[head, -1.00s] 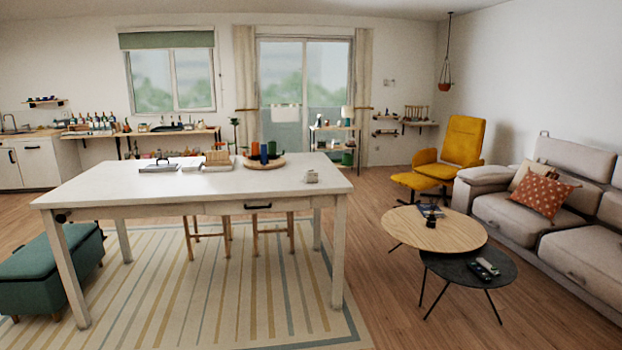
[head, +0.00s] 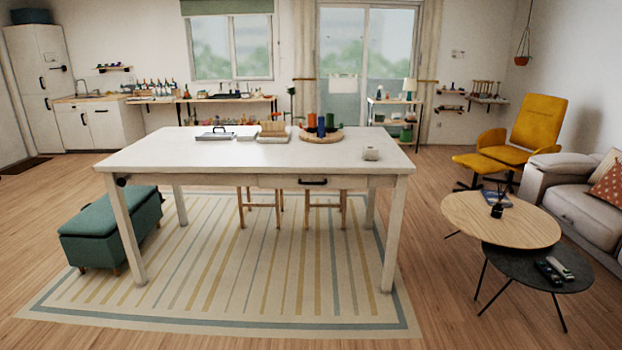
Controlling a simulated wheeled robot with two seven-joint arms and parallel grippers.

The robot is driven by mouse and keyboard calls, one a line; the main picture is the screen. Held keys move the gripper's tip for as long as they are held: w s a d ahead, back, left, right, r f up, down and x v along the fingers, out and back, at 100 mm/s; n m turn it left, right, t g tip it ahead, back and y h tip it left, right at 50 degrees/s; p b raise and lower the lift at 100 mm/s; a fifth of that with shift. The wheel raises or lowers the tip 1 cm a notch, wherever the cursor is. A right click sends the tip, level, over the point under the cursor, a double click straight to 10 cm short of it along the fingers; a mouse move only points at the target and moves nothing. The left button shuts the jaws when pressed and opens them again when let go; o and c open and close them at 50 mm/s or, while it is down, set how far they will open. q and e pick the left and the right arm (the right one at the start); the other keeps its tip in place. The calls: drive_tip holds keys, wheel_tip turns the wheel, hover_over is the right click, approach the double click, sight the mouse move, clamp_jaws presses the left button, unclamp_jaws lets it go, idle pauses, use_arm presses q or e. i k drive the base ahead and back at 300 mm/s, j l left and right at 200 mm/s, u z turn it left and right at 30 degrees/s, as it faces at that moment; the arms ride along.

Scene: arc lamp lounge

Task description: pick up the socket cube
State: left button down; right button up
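A small pale cube-like object (head: 371,153), which looks like the socket cube, sits on the white table (head: 230,157) near its right end. It is too small to make out any sockets. Neither of my grippers shows in the head view.
A tray with coloured spools (head: 321,135), a wooden holder (head: 273,131) and a grey clipboard-like item (head: 215,135) are at the table's back. A green bench (head: 105,230) stands left, round tables (head: 500,217) right. The rug and floor in front are clear.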

sight(371, 153)
drive_tip(key=i, duration=2.3)
